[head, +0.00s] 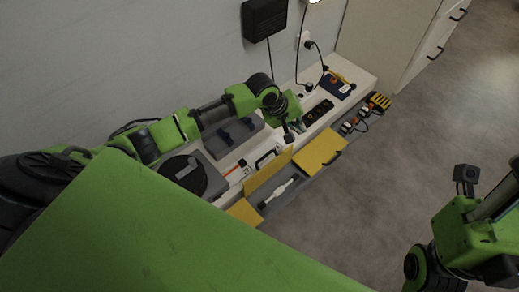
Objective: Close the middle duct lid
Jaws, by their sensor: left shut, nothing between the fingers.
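A grey duct (299,186) runs along the front of the white bench and carries yellow lids. The middle duct lid (268,171) is open and stands tilted up at the bench side of its bay. A white tool-like item with dark ends (280,191) lies in the open bay below it. The right lid (320,152) and the left lid (245,212) lie flat. My left gripper (289,136) is shut and empty, just above the far end of the raised lid. I cannot tell whether it touches the lid. My right arm shows at the lower right, but its fingertips are not visible.
The bench holds a grey case with blue items (233,136), a round black item (183,175), a black socket strip (318,112) and a blue tray (336,88). A yellow-black item (378,101) lies at the duct's far end. The floor at right is free.

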